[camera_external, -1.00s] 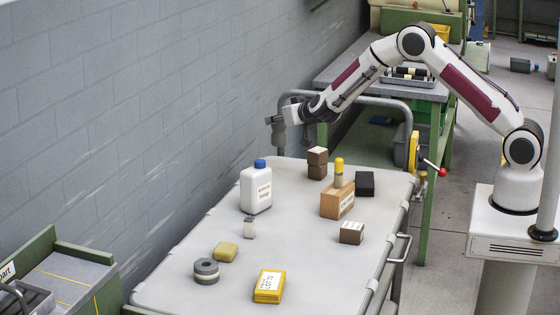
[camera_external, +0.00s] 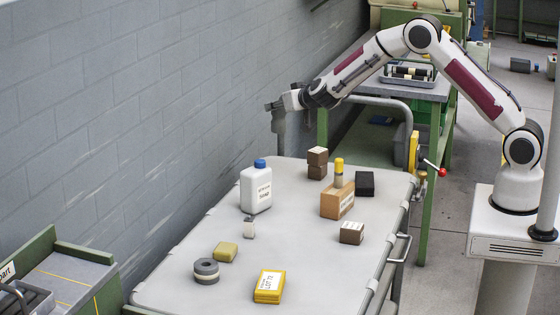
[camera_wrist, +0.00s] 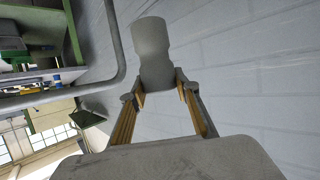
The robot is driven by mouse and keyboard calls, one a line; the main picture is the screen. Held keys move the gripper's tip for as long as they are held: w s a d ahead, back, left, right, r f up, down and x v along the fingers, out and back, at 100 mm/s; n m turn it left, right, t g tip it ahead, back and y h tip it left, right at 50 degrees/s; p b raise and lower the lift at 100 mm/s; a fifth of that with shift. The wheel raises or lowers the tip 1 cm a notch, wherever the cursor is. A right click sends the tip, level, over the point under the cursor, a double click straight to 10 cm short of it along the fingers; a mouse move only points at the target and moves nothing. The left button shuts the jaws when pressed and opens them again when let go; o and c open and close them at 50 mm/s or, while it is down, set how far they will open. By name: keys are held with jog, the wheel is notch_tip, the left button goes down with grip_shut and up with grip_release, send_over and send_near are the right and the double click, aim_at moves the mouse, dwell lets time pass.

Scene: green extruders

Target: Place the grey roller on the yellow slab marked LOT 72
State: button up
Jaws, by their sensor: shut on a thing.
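My gripper (camera_external: 277,106) is shut on the grey roller (camera_external: 279,123) and holds it in the air beyond the far left edge of the table, near the wall. In the wrist view the roller (camera_wrist: 153,55) is a plain grey cylinder with a narrower waist, between the yellow-lined fingertips of my gripper (camera_wrist: 158,90). The yellow slab marked LOT 72 (camera_external: 269,287) lies flat near the table's front edge, label up, with nothing on it. It is far from my gripper.

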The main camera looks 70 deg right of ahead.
notch_tip(320, 180, up, 4)
jog(key=shift+r, duration=0.25)
jog(key=w+a+r+n+t+y, duration=0.1)
jog(key=a+n+t+y, duration=0.15)
jog(key=a, duration=0.95)
jog(key=w+a+r+n+t+y, duration=0.1)
jog(key=w+a+n+y, duration=0.2)
jog(key=a, duration=0.9)
jog(key=s+a+n+y, duration=0.3)
jog(key=s+a+y, duration=0.1)
jog(key=a, duration=0.7)
jog(key=s+a+n+y, duration=0.3)
jog(key=s+a, duration=0.1)
jog(key=a, duration=0.8)
jog(key=s+a+f+n+g+y, duration=0.3)
jog(key=s+a+n+g+y, duration=0.25)
jog(key=s+a, duration=1.2)
jog(key=shift+t, duration=0.6)
jog(key=shift+w+a+f, duration=0.25)
jog(key=shift+f, duration=0.5)
jog(key=shift+w+a+f, duration=0.25)
jog(key=shift+f, duration=0.5)
jog(key=shift+w+a+f, duration=0.25)
jog(key=shift+f, duration=0.5)
jog(key=shift+f, duration=0.1)
